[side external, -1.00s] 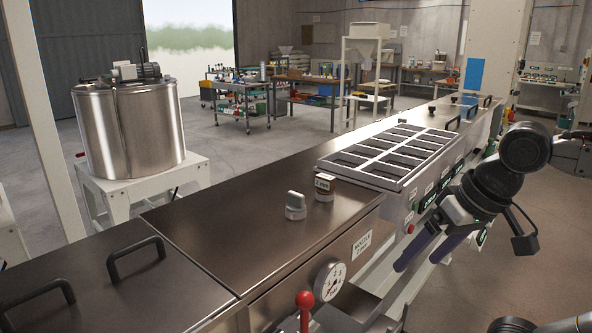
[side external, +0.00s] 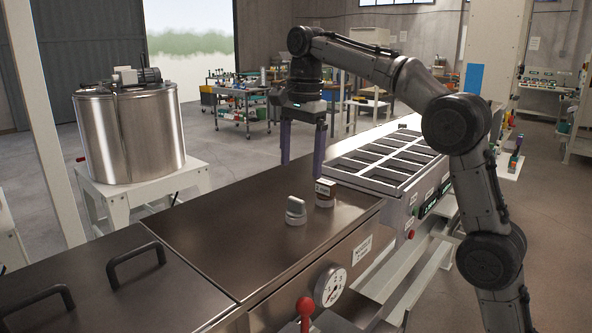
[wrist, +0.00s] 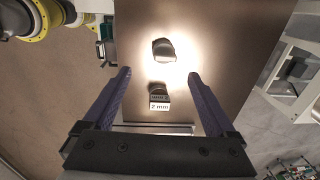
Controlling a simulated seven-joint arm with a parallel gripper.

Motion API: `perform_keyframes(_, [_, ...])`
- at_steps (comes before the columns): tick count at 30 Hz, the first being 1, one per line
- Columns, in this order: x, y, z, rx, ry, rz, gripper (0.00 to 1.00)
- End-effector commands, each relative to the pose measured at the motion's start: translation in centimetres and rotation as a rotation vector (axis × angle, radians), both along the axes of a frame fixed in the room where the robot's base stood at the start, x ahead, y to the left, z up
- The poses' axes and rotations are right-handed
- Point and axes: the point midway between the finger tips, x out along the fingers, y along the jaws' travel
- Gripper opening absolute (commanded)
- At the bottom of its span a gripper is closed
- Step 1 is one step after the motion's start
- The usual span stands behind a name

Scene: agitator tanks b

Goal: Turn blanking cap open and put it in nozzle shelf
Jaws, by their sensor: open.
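A grey cap with a raised grip (side external: 296,208), which looks like the blanking cap, sits upright on the dark metal bench top. It also shows in the wrist view (wrist: 164,50), just beyond my fingertips. A brown-topped piece with a white label (side external: 325,192) stands next to it; its label reads "2 mm" in the wrist view (wrist: 159,101). My gripper (side external: 302,166) is open and empty, pointing down above the bench, apart from both pieces. A grey compartment tray (side external: 338,172) is at the right; I cannot tell whether it is the nozzle shelf.
A pressure gauge (side external: 330,286) and a red-knobbed lever (side external: 305,308) are on the bench front. Black handles (side external: 136,263) rise from the lids at the left. A steel tank (side external: 130,133) stands behind. The bench top around the two pieces is clear.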

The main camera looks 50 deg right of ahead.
Motion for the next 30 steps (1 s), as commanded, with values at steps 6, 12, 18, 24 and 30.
perform_keyframes(6, [1.7, -0.4, -3.3, 0.004, 0.063, -0.005, 0.91])
perform_keyframes(12, [1.7, -0.5, -5.1, 0.005, 0.069, -0.006, 0.91])
perform_keyframes(18, [1.6, -0.5, -8.0, 0.005, 0.068, -0.005, 0.91])
perform_keyframes(24, [1.7, -0.5, -10.1, 0.005, 0.066, -0.005, 0.91])
perform_keyframes(30, [1.7, -0.5, -10.8, 0.005, 0.063, -0.005, 0.91])
